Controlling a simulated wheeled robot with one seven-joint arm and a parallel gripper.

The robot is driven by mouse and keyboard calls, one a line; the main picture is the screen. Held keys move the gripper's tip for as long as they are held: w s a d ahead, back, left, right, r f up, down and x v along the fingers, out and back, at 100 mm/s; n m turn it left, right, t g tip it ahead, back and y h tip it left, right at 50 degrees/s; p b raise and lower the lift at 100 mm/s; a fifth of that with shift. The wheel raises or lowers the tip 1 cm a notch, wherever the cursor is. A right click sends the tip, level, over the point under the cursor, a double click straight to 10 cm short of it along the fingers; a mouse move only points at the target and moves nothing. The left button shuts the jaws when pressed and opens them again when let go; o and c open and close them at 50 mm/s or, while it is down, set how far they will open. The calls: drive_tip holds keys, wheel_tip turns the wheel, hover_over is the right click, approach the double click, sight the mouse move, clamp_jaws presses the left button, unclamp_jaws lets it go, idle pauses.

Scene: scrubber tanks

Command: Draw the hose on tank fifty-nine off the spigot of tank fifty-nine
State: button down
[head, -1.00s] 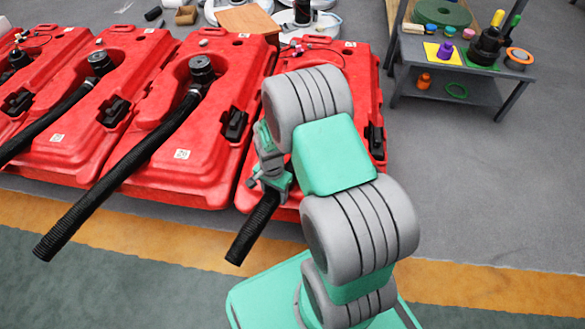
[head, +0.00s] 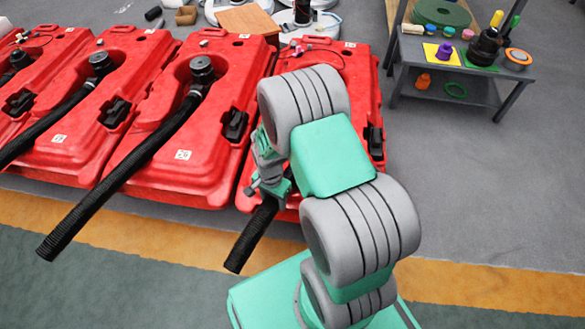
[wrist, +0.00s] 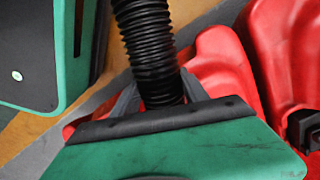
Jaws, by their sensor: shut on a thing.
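My gripper (head: 271,186) is shut on a black ribbed hose (head: 250,238) at the near end of the rightmost red tank (head: 361,85). The hose's free end hangs past the tank's front edge. In the wrist view the hose (wrist: 146,42) runs between the two grey fingers (wrist: 160,98), one on each side. My arm covers the middle of this tank, so its spigot and number are hidden. I cannot tell whether the hose is still on the spigot.
Several more red tanks stand in a row to the left, with a long hose (head: 120,170) from the neighbouring tank reaching over the floor. A grey bench (head: 475,52) with small coloured items stands at the back right. The grey floor (head: 470,185) at right is clear.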

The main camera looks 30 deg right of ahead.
drive_tip(key=shift+s+a+p, duration=0.45)
drive_tip(key=shift+s+a, duration=0.2)
drive_tip(key=shift+s, duration=0.3)
unclamp_jaws()
drive_tip(key=shift+w, duration=0.1)
idle(0.6)
drive_tip(key=shift+r+p, duration=3.1)
drive_tip(key=shift+r, duration=0.45)
wheel_tip(320, 180, up, 7)
drive_tip(key=p, duration=0.6)
